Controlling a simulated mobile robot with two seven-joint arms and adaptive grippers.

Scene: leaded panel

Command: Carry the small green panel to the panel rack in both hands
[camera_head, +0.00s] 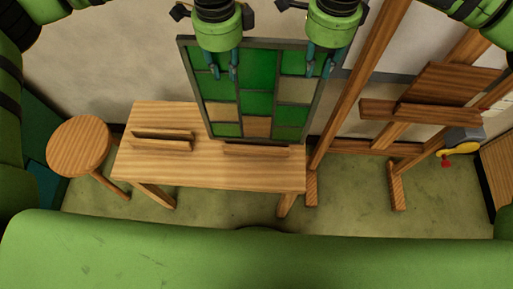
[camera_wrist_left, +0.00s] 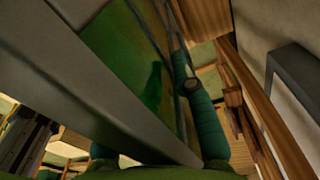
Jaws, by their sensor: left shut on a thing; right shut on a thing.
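The green panel (camera_head: 259,75) has a dark grey frame and green and tan panes. It hangs tilted below both hands, over the back of a wooden table (camera_head: 200,178). My left gripper (camera_head: 223,74) is shut on its upper left part and my right gripper (camera_head: 319,72) on its upper right part. In the left wrist view, the panel's grey frame (camera_wrist_left: 85,75) crosses close up beside a teal finger (camera_wrist_left: 198,110). Two slotted wooden holders, apparently the rack, stand on the table: a left one (camera_head: 162,144) and a right one (camera_head: 256,151). The panel's lower edge appears just behind the right holder; contact is unclear.
A round wooden stool (camera_head: 79,146) stands left of the table. A wooden easel (camera_head: 352,92) with a ledge stands close on the right, near the panel's right edge. A grey and yellow tool (camera_head: 462,141) is farther right. The table's front is clear.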

